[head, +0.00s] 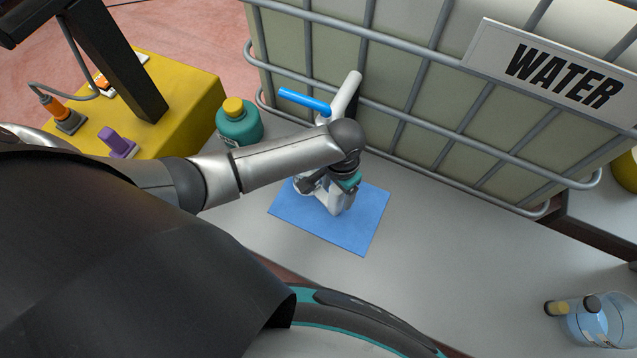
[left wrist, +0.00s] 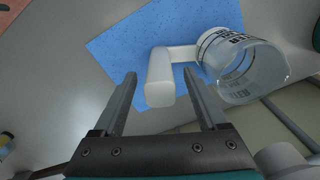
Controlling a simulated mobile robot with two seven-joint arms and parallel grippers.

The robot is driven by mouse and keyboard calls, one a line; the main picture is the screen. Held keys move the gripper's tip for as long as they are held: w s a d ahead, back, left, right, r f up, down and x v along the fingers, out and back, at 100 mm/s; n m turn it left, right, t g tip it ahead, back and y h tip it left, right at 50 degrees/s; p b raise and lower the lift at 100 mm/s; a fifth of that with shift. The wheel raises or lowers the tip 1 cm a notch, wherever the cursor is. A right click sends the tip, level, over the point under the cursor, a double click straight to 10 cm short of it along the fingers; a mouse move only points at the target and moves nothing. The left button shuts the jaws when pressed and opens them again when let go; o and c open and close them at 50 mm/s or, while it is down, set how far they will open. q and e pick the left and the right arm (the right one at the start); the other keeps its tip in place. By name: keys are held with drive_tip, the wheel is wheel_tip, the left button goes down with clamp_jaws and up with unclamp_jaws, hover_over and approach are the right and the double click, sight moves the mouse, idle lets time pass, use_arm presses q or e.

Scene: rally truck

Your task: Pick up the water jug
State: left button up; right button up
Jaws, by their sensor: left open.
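The water jug (left wrist: 245,68) shows in the left wrist view as a clear cylinder with black lettering and an open top. It stands on a blue mat (left wrist: 140,45), also seen in the head view (head: 355,228). Its white handle (left wrist: 165,72) sticks out toward my left gripper (left wrist: 159,74). The gripper is open, with one finger on each side of the handle's end in that view. Whether the fingers touch it I cannot tell. In the head view my left arm hides most of the jug and the gripper (head: 330,192). My right gripper is not in view.
A caged tank with a WATER sign (head: 565,75) stands behind the mat. Its tap has a blue lever (head: 304,102) close to my wrist. A teal jar with a yellow lid (head: 240,125) stands left. A clear container (head: 590,325) is at lower right. The grey counter between is clear.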

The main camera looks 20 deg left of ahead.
use_arm(q)
drive_tip(key=shift+f, duration=0.75)
clamp_jaws()
drive_tip(key=shift+r, duration=0.1)
idle(0.8)
